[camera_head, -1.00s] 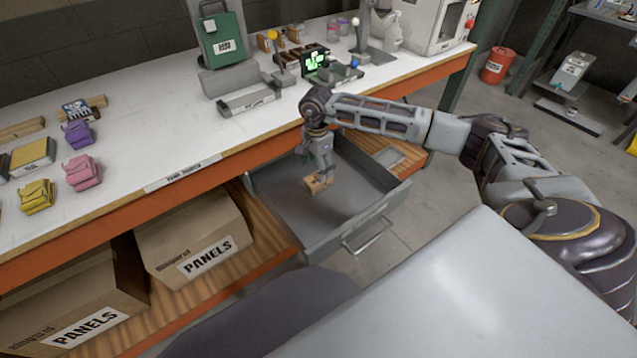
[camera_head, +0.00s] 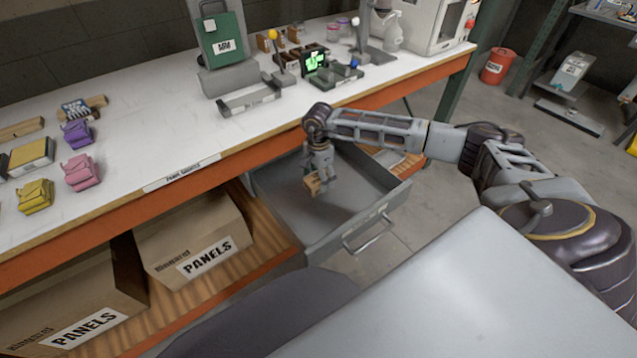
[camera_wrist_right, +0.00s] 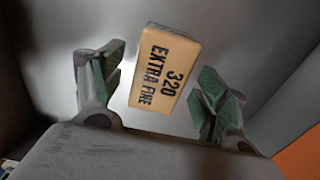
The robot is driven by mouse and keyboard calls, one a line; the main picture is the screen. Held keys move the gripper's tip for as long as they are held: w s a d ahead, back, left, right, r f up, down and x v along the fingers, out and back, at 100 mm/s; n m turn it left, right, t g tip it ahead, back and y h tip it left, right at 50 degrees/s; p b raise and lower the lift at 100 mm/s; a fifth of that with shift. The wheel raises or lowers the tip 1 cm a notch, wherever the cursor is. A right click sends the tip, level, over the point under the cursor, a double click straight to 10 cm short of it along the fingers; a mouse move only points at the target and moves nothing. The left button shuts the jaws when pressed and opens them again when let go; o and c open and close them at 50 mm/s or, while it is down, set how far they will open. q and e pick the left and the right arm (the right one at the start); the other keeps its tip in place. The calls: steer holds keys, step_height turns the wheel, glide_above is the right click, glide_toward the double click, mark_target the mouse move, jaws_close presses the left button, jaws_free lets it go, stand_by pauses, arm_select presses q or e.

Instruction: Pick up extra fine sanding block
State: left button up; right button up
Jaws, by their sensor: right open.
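The extra fine sanding block (camera_wrist_right: 166,68) is a tan block with "320 EXTRA FINE" in black print. In the head view the block (camera_head: 313,186) shows small inside the open grey drawer (camera_head: 357,237), partly covered by my right gripper (camera_head: 318,178). In the right wrist view my right gripper (camera_wrist_right: 158,92) is open. The block shows between its two green-padded fingers, with a gap on each side. From these views I cannot tell exactly how far the fingertips are from the block. My left gripper is not in view.
The drawer walls stand around my right gripper, under the orange edge of the white workbench (camera_head: 130,140). Panel boxes (camera_head: 195,235) sit on the shelf left of the drawer.

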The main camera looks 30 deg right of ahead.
steer(key=shift+f, duration=0.55)
steer(key=c, duration=1.1)
